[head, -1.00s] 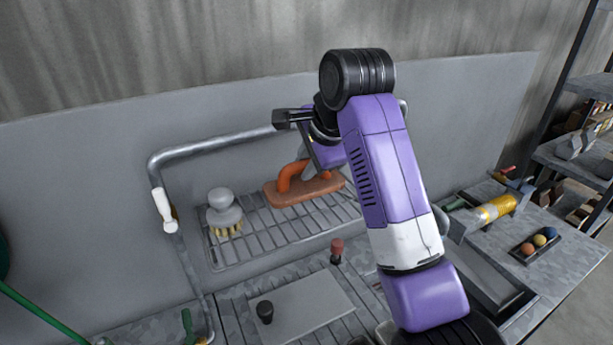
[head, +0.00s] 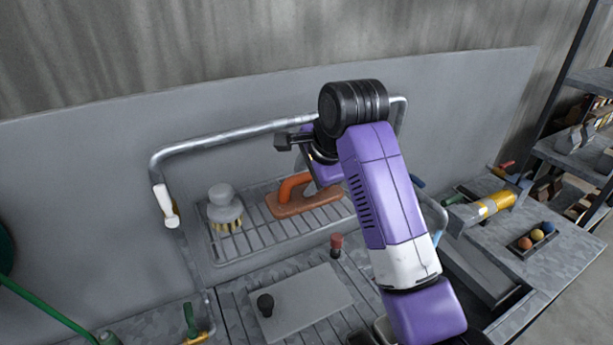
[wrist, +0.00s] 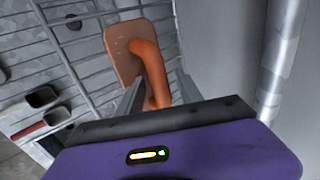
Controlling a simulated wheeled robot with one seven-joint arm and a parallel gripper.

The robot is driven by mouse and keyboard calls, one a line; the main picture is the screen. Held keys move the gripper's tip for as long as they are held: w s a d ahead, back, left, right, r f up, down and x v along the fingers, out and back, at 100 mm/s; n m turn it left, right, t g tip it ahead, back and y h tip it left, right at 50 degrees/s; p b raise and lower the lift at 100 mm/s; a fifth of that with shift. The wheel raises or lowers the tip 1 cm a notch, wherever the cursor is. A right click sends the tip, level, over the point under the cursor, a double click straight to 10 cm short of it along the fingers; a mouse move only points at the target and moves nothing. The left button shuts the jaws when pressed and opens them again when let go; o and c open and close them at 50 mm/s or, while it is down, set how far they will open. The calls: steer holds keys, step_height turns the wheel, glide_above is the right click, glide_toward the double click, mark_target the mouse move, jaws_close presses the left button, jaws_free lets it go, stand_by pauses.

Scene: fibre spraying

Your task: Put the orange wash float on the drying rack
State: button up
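The orange wash float (head: 300,204) has a flat base and a curved orange handle. In the head view it is level, over the right part of the wire drying rack (head: 262,240). I cannot tell whether its base touches the bars. In the wrist view the float (wrist: 124,52) shows with its handle between the two grey fingers of my gripper (wrist: 160,78). My gripper appears shut on the handle. In the head view the fingers are mostly hidden behind my purple arm.
A grey-topped brush (head: 224,205) stands on the rack's left part. A bent metal pipe (head: 230,137) runs behind and above the rack. A grey board (head: 305,303) with a black knob lies in front. A tray of coloured balls (head: 537,236) is at the right.

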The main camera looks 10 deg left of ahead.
steer(key=v, duration=1.2)
steer(key=shift+r, duration=0.1)
